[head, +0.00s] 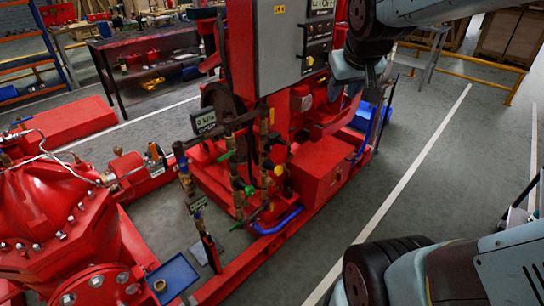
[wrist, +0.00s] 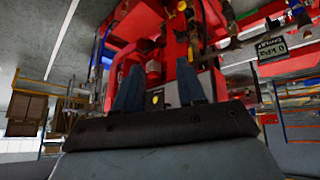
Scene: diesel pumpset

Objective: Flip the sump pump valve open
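Upright brass-and-dark pipes (head: 240,175) stand at the front of the red pumpset in the head view, with small green, yellow and red valve handles. A yellow handle (head: 278,170) and a green handle (head: 249,190) are among them. I cannot tell which is the sump pump valve; no label is readable. In the wrist view, which looks upside down, my gripper (wrist: 159,92) has its two blue-grey fingers apart with nothing gripped between them. The valve pipes also show at the top right there (wrist: 230,25), away from the fingers. In the head view my fingertips cannot be made out.
A grey control cabinet (head: 285,45) stands above the pipes. A red box (head: 305,170) and a blue hose (head: 278,222) are near them. A red pump (head: 60,225) fills the left, with a blue tray (head: 172,278) in front. Grey floor (head: 440,190) is clear at right.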

